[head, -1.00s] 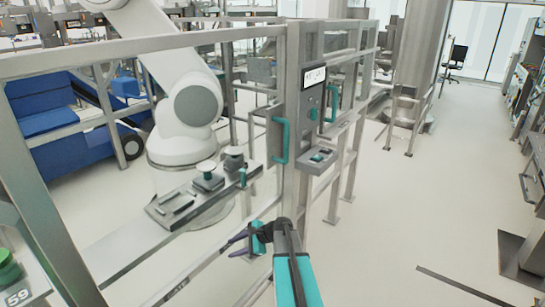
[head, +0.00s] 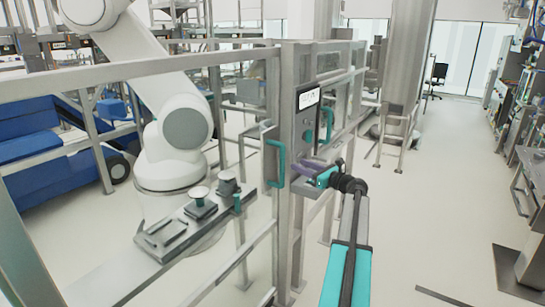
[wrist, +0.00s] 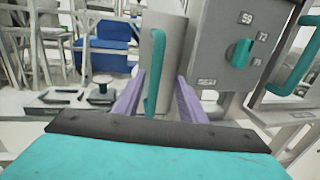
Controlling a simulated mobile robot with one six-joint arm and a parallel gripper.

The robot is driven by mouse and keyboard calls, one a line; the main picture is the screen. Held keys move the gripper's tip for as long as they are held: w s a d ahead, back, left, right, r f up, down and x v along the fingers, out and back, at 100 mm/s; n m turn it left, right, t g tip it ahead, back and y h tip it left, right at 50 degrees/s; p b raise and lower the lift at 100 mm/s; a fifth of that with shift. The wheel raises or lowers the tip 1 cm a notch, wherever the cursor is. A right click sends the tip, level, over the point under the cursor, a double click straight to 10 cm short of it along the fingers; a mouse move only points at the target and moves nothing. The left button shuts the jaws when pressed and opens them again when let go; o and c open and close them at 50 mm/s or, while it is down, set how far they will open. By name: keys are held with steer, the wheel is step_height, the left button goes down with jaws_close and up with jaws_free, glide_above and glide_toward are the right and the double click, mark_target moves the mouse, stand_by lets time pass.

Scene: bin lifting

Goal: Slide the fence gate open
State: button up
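The fence gate (head: 148,63) is a grey metal frame at the left, with an upright teal handle (head: 275,164) near its post. The handle also shows in the wrist view (wrist: 155,75), upright on a grey plate. My gripper (head: 301,168) is just right of the handle in the head view, its purple fingers pointing left towards it. In the wrist view my gripper (wrist: 157,92) is open, and the handle appears between its two fingers. The fingers are not closed on it. The exact gap in depth is hard to tell.
A grey control box (head: 308,125) with a teal knob stands on the post beside the gate; its knob (wrist: 240,53) shows in the wrist view. A white robot arm (head: 186,127) stands behind the fence. Open floor (head: 430,190) lies to the right.

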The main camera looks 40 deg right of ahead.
steer(key=shift+w+a, duration=0.15)
steer(key=shift+a, duration=0.1)
steer(key=w+p, duration=0.4)
steer(key=w, duration=1)
steer(key=shift+a, duration=0.3)
steer(key=shift+f, duration=0.1)
steer(key=shift+c, duration=0.3)
